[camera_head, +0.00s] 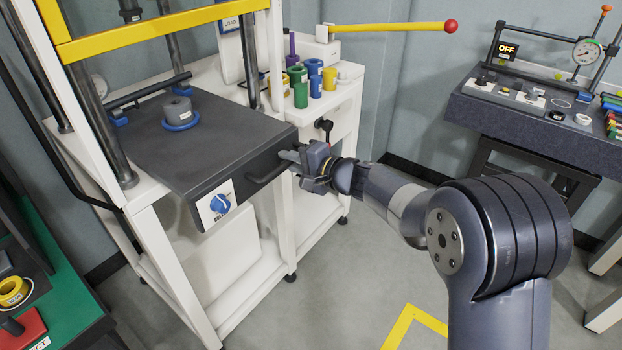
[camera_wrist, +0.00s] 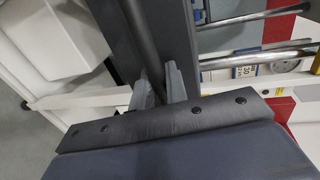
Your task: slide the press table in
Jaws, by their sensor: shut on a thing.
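The press table (camera_head: 215,145) is a dark grey slab that sticks out from the white press frame (camera_head: 165,190). A grey cylinder on a blue ring (camera_head: 180,115) stands on it. A dark bar handle (camera_head: 268,172) is on its front face, with a blue knob on a white plate (camera_head: 220,204) to the left. My gripper (camera_head: 290,160) is at the right end of this handle. In the wrist view, my gripper's two fingers (camera_wrist: 160,88) close around the dark handle bar (camera_wrist: 140,40). The gripped spot is partly hidden by the gripper body.
A white side bench (camera_head: 345,95) holds green, blue and purple parts, with a red-tipped yellow lever (camera_head: 395,27) above. A dark test bench (camera_head: 530,110) stands at right. A green work surface (camera_head: 55,310) is at lower left. The floor (camera_head: 350,280) in front is open.

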